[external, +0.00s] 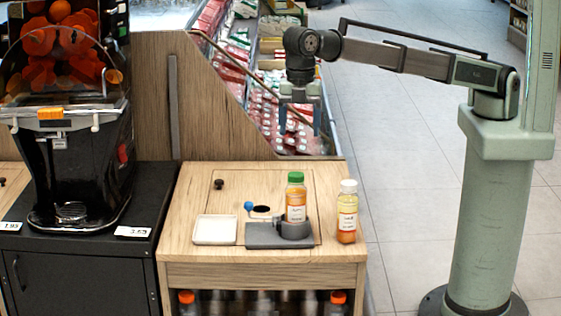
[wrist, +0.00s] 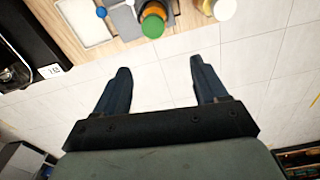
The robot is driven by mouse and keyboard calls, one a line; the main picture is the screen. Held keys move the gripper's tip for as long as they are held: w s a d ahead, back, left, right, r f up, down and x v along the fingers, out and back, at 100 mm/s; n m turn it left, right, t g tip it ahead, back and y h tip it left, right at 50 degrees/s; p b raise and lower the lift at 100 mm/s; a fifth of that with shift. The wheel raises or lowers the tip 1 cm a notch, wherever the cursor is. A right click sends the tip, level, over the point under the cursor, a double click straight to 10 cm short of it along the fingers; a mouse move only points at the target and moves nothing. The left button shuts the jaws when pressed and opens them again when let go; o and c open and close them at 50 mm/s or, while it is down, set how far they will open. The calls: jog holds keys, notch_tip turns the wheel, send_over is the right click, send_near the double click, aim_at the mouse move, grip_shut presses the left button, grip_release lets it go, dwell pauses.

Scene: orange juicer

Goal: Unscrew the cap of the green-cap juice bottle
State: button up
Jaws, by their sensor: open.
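The green-cap juice bottle (external: 296,204) stands upright in a round grey holder (external: 294,229) on a dark grey base plate on the wooden counter. Its green cap (external: 295,177) is on its top. In the wrist view the green cap (wrist: 153,26) shows at the top, beyond the fingertips. My gripper (external: 299,132) points down, open and empty, above and apart from the bottle; in the wrist view its two dark fingers (wrist: 158,66) are spread wide with only floor between them.
A white-cap bottle (external: 347,212) stands right of the holder. A white tray (external: 214,230) lies to the left, with a blue knob (external: 248,206) between. A black orange juicer (external: 72,140) stands at far left. A slanted wooden panel (external: 205,100) rises behind the counter.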

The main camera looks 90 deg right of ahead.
aim_at(298, 173)
jog(key=f, duration=0.4)
jog(key=d+f, duration=0.1)
jog(key=f, duration=0.3)
jog(key=d+f, duration=0.1)
jog(key=f, duration=0.3)
jog(key=shift+w, duration=0.3)
jog(key=shift+r, duration=0.1)
jog(key=c, duration=1.3)
jog(key=n, duration=0.4)
jog(key=shift+n, duration=0.4)
jog(key=shift+s, duration=0.1)
jog(key=shift+n, duration=0.8)
jog(key=n, duration=0.3)
jog(key=shift+n, duration=0.3)
